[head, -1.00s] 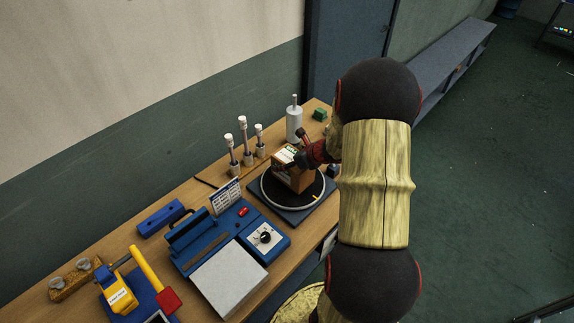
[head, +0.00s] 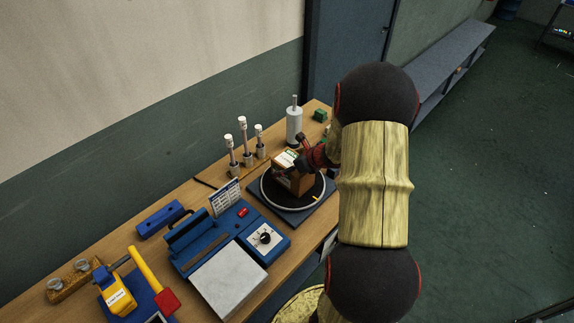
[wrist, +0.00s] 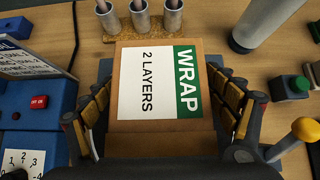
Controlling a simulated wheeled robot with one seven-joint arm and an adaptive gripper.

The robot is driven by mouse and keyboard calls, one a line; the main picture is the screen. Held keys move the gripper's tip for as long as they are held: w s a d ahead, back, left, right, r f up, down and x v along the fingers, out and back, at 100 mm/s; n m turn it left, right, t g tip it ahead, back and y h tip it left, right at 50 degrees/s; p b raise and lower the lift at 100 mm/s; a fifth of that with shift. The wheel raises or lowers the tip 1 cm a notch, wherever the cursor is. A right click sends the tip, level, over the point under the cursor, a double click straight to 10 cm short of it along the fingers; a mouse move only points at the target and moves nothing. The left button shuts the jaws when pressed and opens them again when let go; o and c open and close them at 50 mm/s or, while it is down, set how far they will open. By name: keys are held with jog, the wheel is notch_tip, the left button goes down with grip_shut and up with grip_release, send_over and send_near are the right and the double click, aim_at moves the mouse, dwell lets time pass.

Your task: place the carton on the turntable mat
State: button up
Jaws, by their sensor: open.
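The carton (head: 290,183) is a brown box with a white and green label reading "WRAP 2 LAYERS" on top. In the head view it stands upright on the black round turntable mat (head: 297,203), inside the pale ring. My gripper (wrist: 160,88) is open, with one finger on each side of the carton in the wrist view. A small gap shows at the right finger; contact at the left one is hard to judge. The carton's underside and the mat are hidden in the wrist view.
A blue sealer machine (head: 262,240) stands left of the turntable. Several white-capped tubes in grey holders (head: 247,158) and a white cylinder (head: 294,126) stand behind. A yellow tape dispenser (head: 116,292) lies front left.

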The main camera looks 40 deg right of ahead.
jog(key=shift+r, duration=0.2)
jog(key=p+v, duration=0.2)
jog(key=v, duration=0.8)
jog(key=shift+s+r+p, duration=0.15)
jog(key=shift+r+p, duration=0.05)
jog(key=shift+p, duration=0.1)
jog(key=shift+s+r, duration=0.4)
jog(key=shift+r, duration=0.05)
jog(key=s+a+r+n+g+y, duration=0.1)
jog(key=a+r+n, duration=0.3)
jog(key=a+n, duration=0.3)
jog(key=a+r+n+g+y, duration=0.1)
jog(key=a+r+n, duration=0.4)
jog(key=a, duration=0.4)
jog(key=s+a+r+n+g, duration=0.1)
jog(key=a+r+n, duration=0.4)
jog(key=a, duration=0.4)
jog(key=s+a+r+n+h, duration=0.1)
jog(key=s+a+r+n, duration=0.2)
jog(key=s+n, duration=0.3)
jog(key=s+a+r+n+h, duration=0.1)
jog(key=s+a+r+n, duration=0.2)
jog(key=s+n, duration=0.4)
jog(key=shift+s+a+r+n+h, duration=0.2)
jog(key=shift+a+r+n+h, duration=0.25)
jog(key=shift+n, duration=2.05)
